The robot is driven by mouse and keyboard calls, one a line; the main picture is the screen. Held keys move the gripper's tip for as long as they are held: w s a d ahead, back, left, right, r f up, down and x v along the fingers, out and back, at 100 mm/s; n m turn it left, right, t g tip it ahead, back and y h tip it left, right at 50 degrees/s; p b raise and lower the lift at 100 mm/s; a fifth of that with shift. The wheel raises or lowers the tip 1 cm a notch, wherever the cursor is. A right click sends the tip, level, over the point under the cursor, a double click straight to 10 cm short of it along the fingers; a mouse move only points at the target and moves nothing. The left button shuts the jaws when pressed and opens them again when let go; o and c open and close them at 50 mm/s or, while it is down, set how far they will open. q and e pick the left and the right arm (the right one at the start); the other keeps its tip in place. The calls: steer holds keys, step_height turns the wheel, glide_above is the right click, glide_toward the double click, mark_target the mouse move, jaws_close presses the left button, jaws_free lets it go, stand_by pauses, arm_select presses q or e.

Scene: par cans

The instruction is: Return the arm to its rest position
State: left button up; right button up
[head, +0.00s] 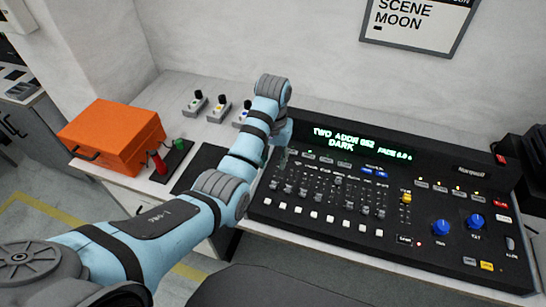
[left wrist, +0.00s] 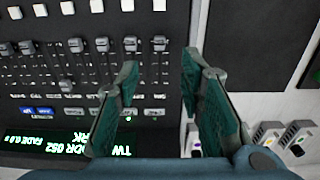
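My left arm reaches in from the left, over the white desk, to the black lighting console (head: 395,235). My left gripper (head: 283,158) hangs over the console's upper left corner, partly hidden by the wrist. In the left wrist view my left gripper (left wrist: 160,85) is open, its two greenish fingers apart with nothing between them. Below it are the console's slider rows and left edge, with the green display (left wrist: 80,142) upside down. I cannot tell if the fingertips touch the console. My right gripper is not in view.
An orange case (head: 115,133) sits on the desk at left, beside a black pad with a red and a green handle (head: 160,162). Small switch boxes (head: 219,110) stand behind the arm. A wall sign (head: 420,22) hangs above. A black object (head: 530,155) stands at far right.

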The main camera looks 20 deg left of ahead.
arm_select(q)
steer(key=shift+r, duration=0.45)
